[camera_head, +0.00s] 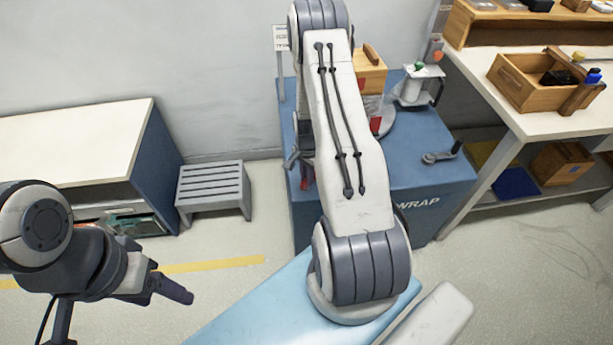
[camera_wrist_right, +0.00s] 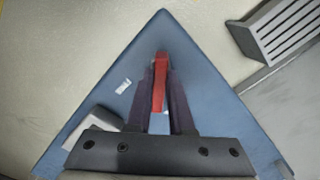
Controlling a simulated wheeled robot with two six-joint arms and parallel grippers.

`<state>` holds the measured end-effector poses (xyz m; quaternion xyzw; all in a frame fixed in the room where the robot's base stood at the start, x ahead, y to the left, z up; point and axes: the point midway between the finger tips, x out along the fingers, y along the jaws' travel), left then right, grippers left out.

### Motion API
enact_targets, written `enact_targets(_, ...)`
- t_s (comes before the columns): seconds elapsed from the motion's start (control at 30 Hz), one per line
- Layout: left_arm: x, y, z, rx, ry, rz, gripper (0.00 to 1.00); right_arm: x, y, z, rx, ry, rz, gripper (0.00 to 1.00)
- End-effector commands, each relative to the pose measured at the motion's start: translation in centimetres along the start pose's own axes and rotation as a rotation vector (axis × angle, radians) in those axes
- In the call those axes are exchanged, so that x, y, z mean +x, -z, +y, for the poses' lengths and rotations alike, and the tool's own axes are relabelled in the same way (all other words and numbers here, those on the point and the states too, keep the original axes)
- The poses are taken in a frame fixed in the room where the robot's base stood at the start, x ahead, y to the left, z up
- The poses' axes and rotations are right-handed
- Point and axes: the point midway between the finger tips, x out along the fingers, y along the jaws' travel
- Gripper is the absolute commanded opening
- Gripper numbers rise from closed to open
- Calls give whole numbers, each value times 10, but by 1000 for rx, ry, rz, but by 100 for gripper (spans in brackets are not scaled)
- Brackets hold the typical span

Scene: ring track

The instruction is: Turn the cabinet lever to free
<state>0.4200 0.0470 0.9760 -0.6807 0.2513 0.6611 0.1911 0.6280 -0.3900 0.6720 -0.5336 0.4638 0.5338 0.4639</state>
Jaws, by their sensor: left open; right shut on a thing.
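The blue cabinet (camera_head: 440,190) with "WRAP" on it stands behind my right arm, which crosses the head view and hides much of its top. In the right wrist view, the red lever (camera_wrist_right: 159,80) lies between the two dark fingers of my right gripper (camera_wrist_right: 161,95), near a corner of the blue cabinet top (camera_wrist_right: 205,85). The fingers are shut on the lever. In the head view a bit of red (camera_head: 305,178) shows left of my arm; the grip itself is mostly hidden. My left gripper (camera_head: 170,287) is open and empty above the floor at the left, apart from the cabinet.
A grey slatted step (camera_head: 213,185) stands left of the cabinet, beside a white-topped bench (camera_head: 75,135). A wooden box (camera_head: 368,75), a grey crank (camera_head: 440,155) and a white stand (camera_head: 418,88) are on the cabinet. A workbench (camera_head: 560,125) with a wooden tray (camera_head: 530,85) is at right.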

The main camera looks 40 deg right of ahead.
Motion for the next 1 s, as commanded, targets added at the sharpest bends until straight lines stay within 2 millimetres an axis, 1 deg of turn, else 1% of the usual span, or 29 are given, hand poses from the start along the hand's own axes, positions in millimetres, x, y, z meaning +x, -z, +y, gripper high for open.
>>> enact_targets(0.3, -1, 0, 0, 0, 0, 0, 69, -1, -1, 1, 298, -1, -1, 0)
enact_targets(0.6, -2, 0, 0, 0, 0, 0, 69, 0, -1, 2, 533, -1, -1, 0)
enact_targets(0.8, -2, 0, 0, 0, 0, 0, 69, 0, -2, 3, 634, -1, 0, 0)
enact_targets(1.0, -3, 0, 0, 0, 0, 0, 69, 0, -2, 3, 688, -1, 0, 0)
